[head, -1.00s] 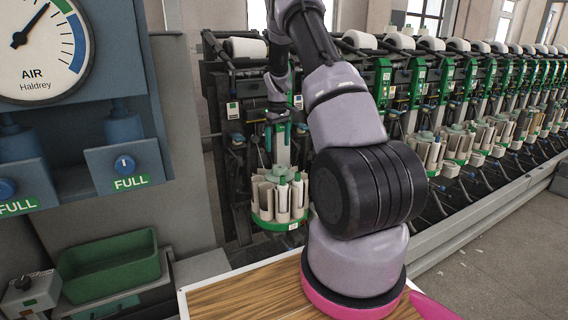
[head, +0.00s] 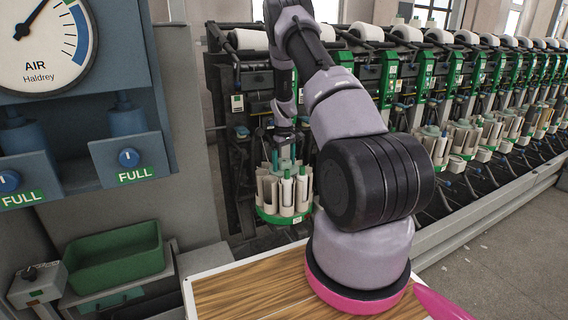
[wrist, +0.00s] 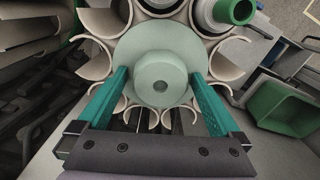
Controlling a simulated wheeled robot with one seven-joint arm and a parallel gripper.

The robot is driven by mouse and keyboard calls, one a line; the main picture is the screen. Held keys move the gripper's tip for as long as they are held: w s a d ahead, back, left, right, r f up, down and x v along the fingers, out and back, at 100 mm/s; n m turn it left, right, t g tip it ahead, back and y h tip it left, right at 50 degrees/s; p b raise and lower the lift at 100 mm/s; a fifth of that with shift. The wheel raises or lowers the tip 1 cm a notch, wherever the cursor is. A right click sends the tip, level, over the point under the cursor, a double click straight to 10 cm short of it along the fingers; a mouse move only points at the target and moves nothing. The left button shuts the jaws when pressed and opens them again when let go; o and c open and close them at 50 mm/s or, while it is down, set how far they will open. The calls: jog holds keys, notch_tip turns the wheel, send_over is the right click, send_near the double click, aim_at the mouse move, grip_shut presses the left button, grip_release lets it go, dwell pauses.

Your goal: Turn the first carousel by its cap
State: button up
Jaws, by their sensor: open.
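The first carousel (head: 285,212) is a round green base with a ring of cream tubes, some holding green-tipped cores. Its cap (wrist: 135,58) is a pale green disc with a raised round hub and a dark central hole, seen from above in the wrist view. My gripper (wrist: 160,73) is open over the cap, one teal finger on each side of the hub. Gaps show between the fingers and the hub. In the head view, my gripper (head: 285,160) points down at the carousel's top, and the cap is hard to make out there.
Other winding units with their own carousels (head: 436,145) run in a row to the right. A green bin (head: 115,262) and the air gauge panel (head: 130,158) stand at left. A wood-topped surface (head: 245,295) lies in front.

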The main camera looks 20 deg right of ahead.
grip_shut()
jog(key=shift+n, duration=0.3)
jog(key=n, duration=0.3)
jog(key=shift+n, duration=2.2)
grip_release()
